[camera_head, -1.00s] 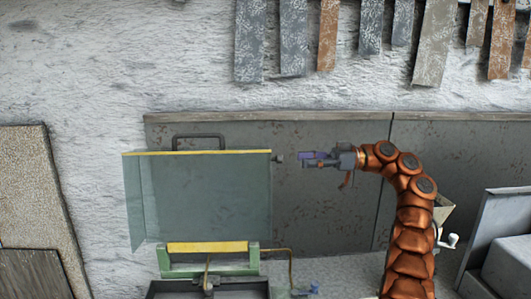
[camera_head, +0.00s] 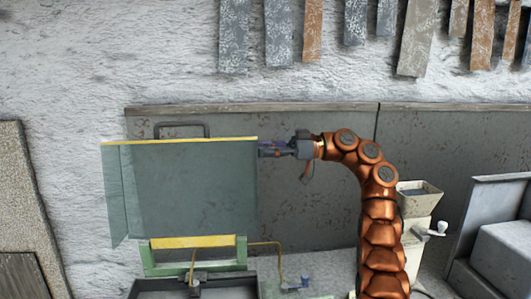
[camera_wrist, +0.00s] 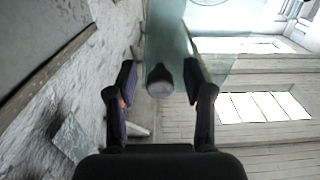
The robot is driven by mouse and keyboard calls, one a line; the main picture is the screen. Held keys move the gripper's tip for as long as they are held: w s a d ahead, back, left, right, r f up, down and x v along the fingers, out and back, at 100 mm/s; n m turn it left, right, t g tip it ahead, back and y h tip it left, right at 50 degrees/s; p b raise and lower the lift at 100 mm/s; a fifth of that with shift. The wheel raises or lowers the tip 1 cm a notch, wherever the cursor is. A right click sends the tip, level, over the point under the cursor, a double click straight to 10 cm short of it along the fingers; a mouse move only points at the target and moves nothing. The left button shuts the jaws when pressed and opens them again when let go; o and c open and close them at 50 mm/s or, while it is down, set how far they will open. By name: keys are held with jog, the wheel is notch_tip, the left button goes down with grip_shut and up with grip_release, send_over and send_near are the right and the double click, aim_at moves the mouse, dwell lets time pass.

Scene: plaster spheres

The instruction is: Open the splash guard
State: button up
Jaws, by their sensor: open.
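The splash guard (camera_head: 190,195) is a translucent green panel with a yellow top edge. It stands upright above a green frame with a yellow bar (camera_head: 190,242). My gripper (camera_head: 263,149) is at the guard's upper right edge in the head view, pointing left. In the wrist view a dark round knob (camera_wrist: 159,80) sits between my two open fingers, with gaps on both sides. The guard's pane (camera_wrist: 165,35) shows behind the knob. In the head view my fingers hide the knob.
A dark bar handle (camera_head: 181,125) rises behind the guard's top edge. A grey tray (camera_head: 225,291) and a bent brass pipe (camera_head: 265,243) are below. A hopper device with a crank (camera_head: 420,220) stands right of my arm. The grey back panel (camera_head: 300,215) is behind.

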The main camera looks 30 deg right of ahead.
grip_shut()
dwell(0.3)
dwell(0.3)
